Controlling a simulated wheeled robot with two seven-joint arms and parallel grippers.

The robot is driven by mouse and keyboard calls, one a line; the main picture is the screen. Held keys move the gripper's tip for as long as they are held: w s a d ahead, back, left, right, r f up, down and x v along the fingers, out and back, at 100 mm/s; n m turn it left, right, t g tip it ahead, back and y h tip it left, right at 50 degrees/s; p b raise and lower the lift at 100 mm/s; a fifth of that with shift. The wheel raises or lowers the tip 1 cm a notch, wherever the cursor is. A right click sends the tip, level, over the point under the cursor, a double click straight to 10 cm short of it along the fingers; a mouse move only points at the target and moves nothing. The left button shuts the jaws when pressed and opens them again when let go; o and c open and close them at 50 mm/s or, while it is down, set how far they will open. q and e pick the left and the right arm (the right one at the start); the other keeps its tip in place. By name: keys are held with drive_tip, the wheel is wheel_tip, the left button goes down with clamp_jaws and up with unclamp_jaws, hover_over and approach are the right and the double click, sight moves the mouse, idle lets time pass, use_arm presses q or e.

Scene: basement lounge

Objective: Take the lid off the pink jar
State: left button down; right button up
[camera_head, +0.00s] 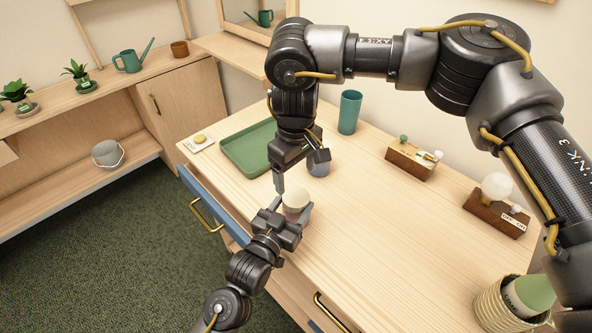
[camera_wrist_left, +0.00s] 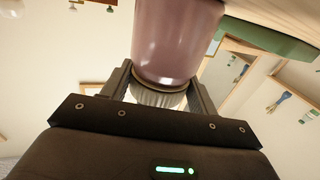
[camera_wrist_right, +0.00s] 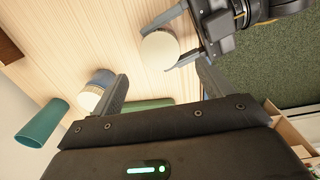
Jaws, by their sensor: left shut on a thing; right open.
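The pink jar stands upright on the wooden tabletop near its front edge; its pink body (camera_wrist_left: 178,40) fills the top of the left wrist view. Its round cream lid (camera_head: 296,198) is on it and shows from above in the right wrist view (camera_wrist_right: 160,50). My left gripper (camera_head: 291,207) comes in from the front and is shut on the jar, one finger on each side; its fingers partly hide the body. My right gripper (camera_wrist_right: 163,80) is open and empty, pointing down above and slightly behind the lid, apart from it.
A blue-grey jar with a pale lid (camera_wrist_right: 97,88) stands close behind, near one right finger. A green tray (camera_head: 246,146) and teal cup (camera_head: 350,112) are farther back. Wooden blocks (camera_head: 413,160) and a woven basket (camera_head: 497,310) stand right. The table's middle is clear.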

sight(296, 197)
drive_tip(key=shift+f, duration=4)
drive_tip(key=shift+c, duration=0.2)
drive_tip(key=c, duration=1)
drive_tip(key=shift+o, duration=0.2)
drive_tip(key=n, duration=0.3)
drive_tip(key=shift+n, duration=0.4)
drive_tip(key=shift+d, duration=0.15)
drive_tip(key=o, duration=1.1)
drive_tip(key=shift+r, duration=0.1)
